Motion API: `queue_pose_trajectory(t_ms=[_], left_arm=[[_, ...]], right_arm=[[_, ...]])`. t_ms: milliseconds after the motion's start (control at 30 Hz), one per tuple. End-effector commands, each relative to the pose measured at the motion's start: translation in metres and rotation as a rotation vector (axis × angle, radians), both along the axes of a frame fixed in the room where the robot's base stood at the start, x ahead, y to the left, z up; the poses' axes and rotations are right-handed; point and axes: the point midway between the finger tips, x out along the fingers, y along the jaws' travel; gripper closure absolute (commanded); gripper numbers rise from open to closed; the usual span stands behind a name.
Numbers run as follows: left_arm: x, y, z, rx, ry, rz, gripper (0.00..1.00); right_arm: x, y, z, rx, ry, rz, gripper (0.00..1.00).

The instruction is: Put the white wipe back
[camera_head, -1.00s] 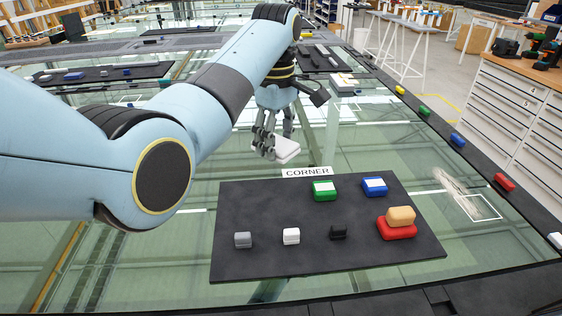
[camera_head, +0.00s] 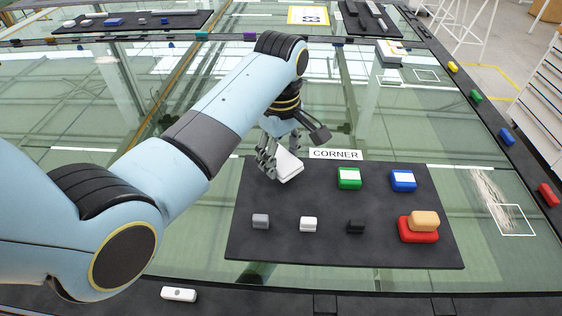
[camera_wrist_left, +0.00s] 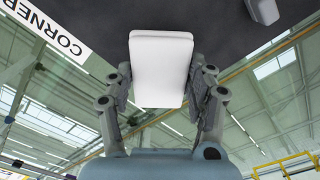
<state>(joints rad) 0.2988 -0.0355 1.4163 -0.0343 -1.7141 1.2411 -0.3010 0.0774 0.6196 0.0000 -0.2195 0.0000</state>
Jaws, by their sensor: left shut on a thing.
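The white wipe (camera_head: 289,167) is a pale block-like pad between the fingers of my left gripper (camera_head: 276,160), at the back left part of the dark mat (camera_head: 300,192). My left gripper is shut on it. In the left wrist view the wipe (camera_wrist_left: 160,70) sits between the two fingers of the gripper (camera_wrist_left: 162,90), with its far end over the dark mat. I cannot tell whether the wipe touches the mat. The CORNER label (camera_head: 335,154) lies at the mat's back edge, right of the wipe. My right gripper is not in view.
On the mat stand a green block (camera_head: 349,178), a blue block (camera_head: 403,181), and a tan block (camera_head: 424,221) on a red one (camera_head: 418,236). Small grey (camera_head: 261,221), white (camera_head: 308,224) and black (camera_head: 355,226) pieces line the front. A white smear (camera_head: 490,195) marks the glass at right.

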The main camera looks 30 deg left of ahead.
Motion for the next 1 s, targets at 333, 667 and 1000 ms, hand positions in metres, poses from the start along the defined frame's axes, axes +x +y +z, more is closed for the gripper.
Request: queue_pose_trajectory(t_ms=[333,667,1000], left_arm=[[-0.001,0.000,-0.039,0.001,0.002,0.000,0.75],[0.000,0.000,-0.042,0.000,0.001,0.000,0.44],[0.000,0.000,-0.041,-0.001,0.001,0.000,0.21]], right_arm=[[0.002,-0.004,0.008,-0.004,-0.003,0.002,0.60],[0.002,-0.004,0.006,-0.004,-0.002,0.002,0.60],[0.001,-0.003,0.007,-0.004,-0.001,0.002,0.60]])
